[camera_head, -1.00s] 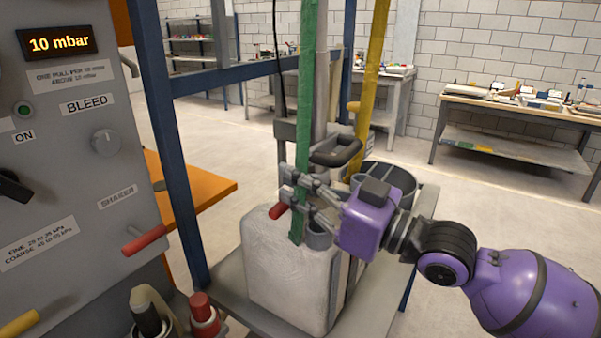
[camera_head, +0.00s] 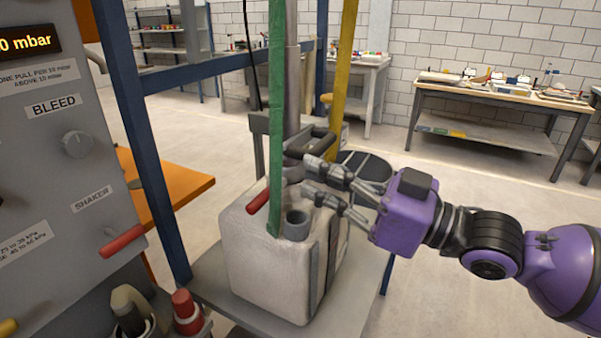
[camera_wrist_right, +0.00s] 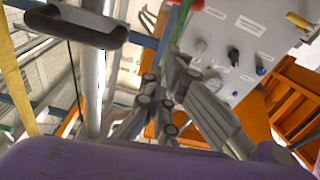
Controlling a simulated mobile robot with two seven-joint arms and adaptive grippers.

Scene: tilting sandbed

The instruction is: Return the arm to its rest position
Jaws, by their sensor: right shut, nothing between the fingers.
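My right arm comes in from the right in the head view. The fingers are shut with nothing held. The fingers also show in the wrist view (camera_wrist_right: 172,75), pointing toward the grey control panel (camera_wrist_right: 235,40). My left gripper is not in view.
The pale container (camera_head: 265,265) with a grey open neck (camera_head: 297,224) stands on a grey shelf. A green post (camera_head: 276,110), a yellow post (camera_head: 345,60) and a red-tipped lever (camera_head: 258,201) are close by. The control panel (camera_head: 60,165) is at left. Floor at right is clear.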

